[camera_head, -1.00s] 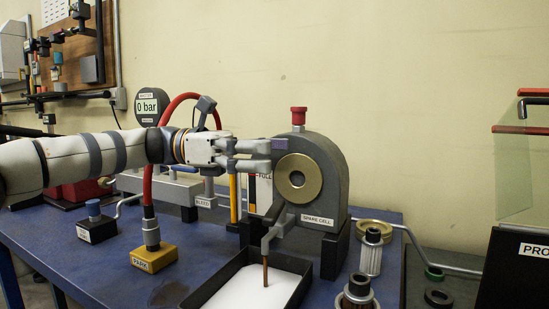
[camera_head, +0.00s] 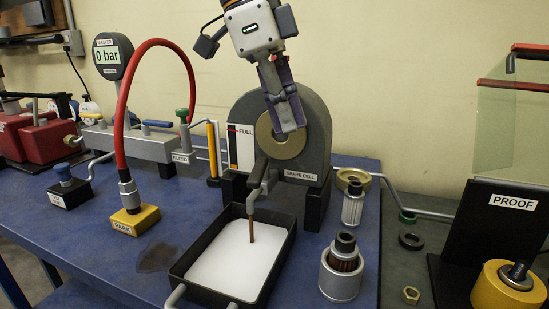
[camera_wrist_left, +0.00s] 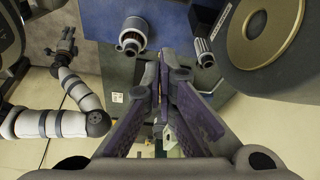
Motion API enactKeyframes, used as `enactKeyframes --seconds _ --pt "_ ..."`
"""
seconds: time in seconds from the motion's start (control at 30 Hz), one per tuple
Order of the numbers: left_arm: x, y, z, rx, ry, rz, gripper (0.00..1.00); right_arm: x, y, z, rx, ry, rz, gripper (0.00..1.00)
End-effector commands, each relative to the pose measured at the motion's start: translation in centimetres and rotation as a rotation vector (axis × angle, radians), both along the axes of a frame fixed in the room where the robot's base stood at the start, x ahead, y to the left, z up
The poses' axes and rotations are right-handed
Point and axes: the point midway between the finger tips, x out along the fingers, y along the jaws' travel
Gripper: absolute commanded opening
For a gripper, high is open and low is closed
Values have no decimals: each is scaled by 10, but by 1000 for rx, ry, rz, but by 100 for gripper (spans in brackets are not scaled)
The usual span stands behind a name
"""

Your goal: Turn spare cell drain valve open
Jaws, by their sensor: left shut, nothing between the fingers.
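The spare cell (camera_head: 316,150) is a dark grey rounded housing with a brass disc on its front and a "SPARE CELL" label. Its grey drain valve fitting (camera_head: 262,180) juts from the lower front, with a thin brown spout (camera_head: 252,230) ending over a black tray (camera_head: 283,250) with a white bottom. My left gripper (camera_head: 291,128) points down in front of the cell's brass disc, fingers shut and empty, above the drain fitting. The wrist view shows the shut fingers (camera_wrist_left: 160,88) beside the brass disc (camera_wrist_left: 270,28).
A yellow PARK block (camera_head: 135,220) with a red hose (camera_head: 125,110) stands left of the tray. A gauge (camera_head: 112,55) reads 0 bar. Filter cartridges (camera_head: 341,270) and rings stand to the right. A PROOF stand (camera_head: 510,215) with a clear shield is at far right.

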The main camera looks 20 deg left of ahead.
Motion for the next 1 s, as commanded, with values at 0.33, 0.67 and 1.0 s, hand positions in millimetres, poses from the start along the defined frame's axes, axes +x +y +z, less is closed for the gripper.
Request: enactKeyframes --seconds 0.33,0.67,1.0 --pt "4 -25 -72 -4 5 1 0 4 0 4 0 -14 0 40" --pt "-3 12 -72 -6 -1 4 0 14 0 13 0 -53 0 40" --pt "-3 14 -75 -5 4 4 0 13 0 12 0 -50 0 40"
